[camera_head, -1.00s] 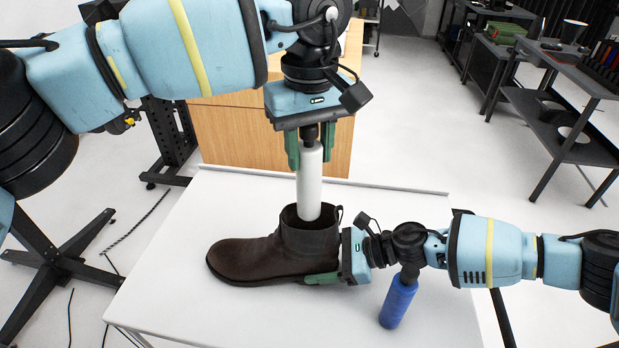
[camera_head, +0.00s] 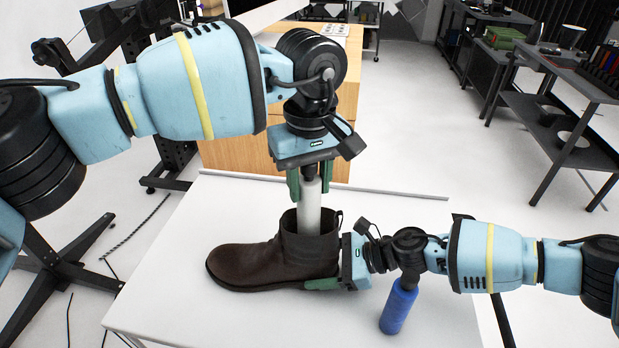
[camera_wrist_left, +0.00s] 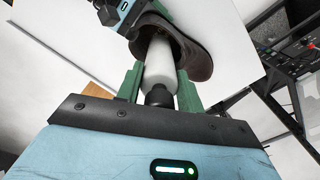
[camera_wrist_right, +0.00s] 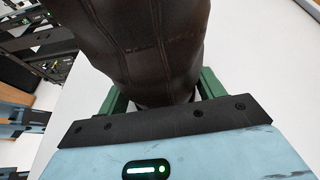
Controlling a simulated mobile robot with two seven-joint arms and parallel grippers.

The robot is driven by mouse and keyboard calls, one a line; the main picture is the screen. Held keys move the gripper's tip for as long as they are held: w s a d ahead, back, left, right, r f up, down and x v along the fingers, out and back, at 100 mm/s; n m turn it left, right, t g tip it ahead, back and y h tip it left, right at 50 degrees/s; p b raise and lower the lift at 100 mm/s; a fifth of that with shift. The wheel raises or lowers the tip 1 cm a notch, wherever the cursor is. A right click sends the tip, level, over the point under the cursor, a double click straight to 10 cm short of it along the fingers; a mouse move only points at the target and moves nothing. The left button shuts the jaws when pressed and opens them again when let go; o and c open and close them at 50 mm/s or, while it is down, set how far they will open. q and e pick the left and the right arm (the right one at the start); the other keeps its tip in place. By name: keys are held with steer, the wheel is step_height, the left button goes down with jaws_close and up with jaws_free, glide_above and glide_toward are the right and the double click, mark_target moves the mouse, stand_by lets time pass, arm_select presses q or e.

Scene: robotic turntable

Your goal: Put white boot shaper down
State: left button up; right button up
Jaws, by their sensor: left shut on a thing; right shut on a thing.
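The white boot shaper (camera_head: 309,212) stands upright with its lower end inside the shaft of the dark brown boot (camera_head: 262,262). My left gripper (camera_head: 311,188) is above the boot, shut on the shaper's dark top end. The shaper (camera_wrist_left: 160,62) and the green fingers on both sides of it show in the left wrist view. My right gripper (camera_head: 322,284) is shut on the heel end of the boot, low near the table. In the right wrist view the boot (camera_wrist_right: 140,50) fills the space between the fingers. The shaper's lower end is hidden in the boot.
The white table (camera_head: 180,300) carries the boot. A blue boot shaper (camera_head: 398,306) with a dark end stands at the right, just below my right wrist. A wooden cabinet (camera_head: 235,140) is behind the table. The table's left and front areas are clear.

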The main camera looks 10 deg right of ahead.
arm_select(q)
steer(key=shift+f, duration=0.35)
steer(key=o, duration=1.2)
steer(key=shift+o, duration=0.2)
steer(key=shift+r, duration=0.15)
step_height(320, 180, up, 13)
arm_select(e)
steer(key=o, duration=1.5)
steer(key=shift+c, duration=0.2)
